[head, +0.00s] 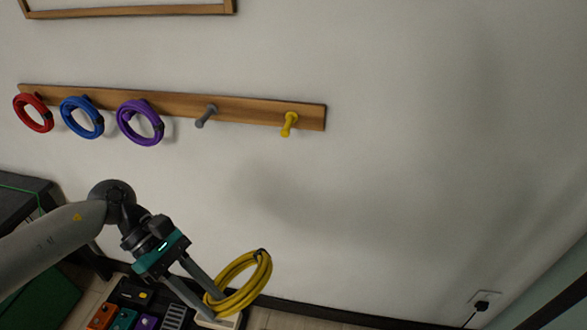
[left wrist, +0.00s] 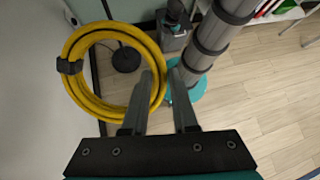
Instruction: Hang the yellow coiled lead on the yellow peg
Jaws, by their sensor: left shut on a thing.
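The yellow coiled lead (head: 240,282) is a ring with a black tie, held below the peg rail and in front of the wall. My left gripper (head: 213,302) is shut on the coil's near side; the coil (left wrist: 73,92) also shows between and left of the fingers (left wrist: 162,90) in the left wrist view. The yellow peg (head: 289,124) is bare, at the right end of the wooden rail (head: 250,113), above and to the right of the coil. My right gripper is out of view.
Red (head: 33,113), blue (head: 82,117) and purple (head: 140,122) coils hang on the rail's left pegs. The grey peg (head: 206,116) is bare, beside the yellow one.

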